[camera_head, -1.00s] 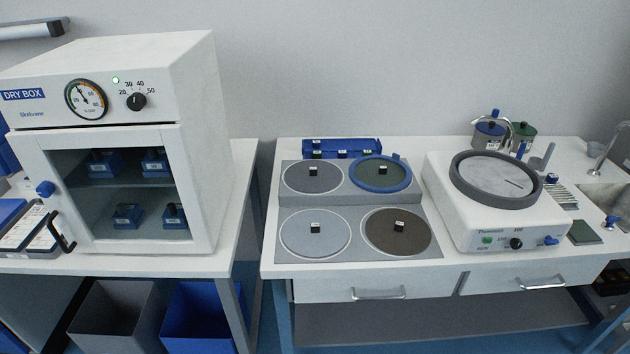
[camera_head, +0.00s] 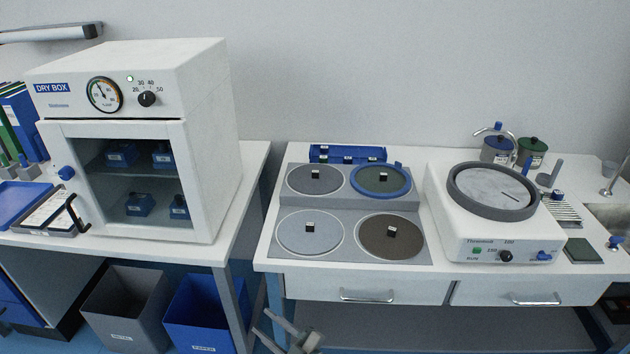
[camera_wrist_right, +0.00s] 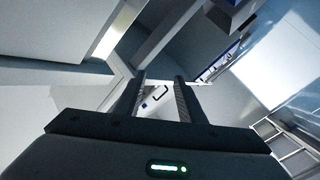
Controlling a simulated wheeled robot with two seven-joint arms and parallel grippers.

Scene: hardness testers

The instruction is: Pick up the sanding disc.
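Several round discs with small dark blocks on top lie on a grey two-level stand: a dark grey disc (camera_head: 298,185), a green disc in a blue ring (camera_head: 370,187), a light grey disc (camera_head: 295,238) and a brown disc (camera_head: 377,243). I cannot tell which is the sanding disc. My right gripper (camera_head: 262,322) is low at the bottom edge of the head view, in front of the bench and below its top, away from the discs. In the right wrist view its two fingers (camera_wrist_right: 160,80) are apart with nothing between them. My left gripper is not in view.
A grinding machine (camera_head: 464,229) with a round platen stands right of the stand. A blue rack (camera_head: 347,153) is behind the stand. A white dry box (camera_head: 219,145) stands on the left bench. Grey (camera_head: 122,322) and blue (camera_head: 205,325) bins are below. Drawer handles (camera_head: 367,297) project from the bench front.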

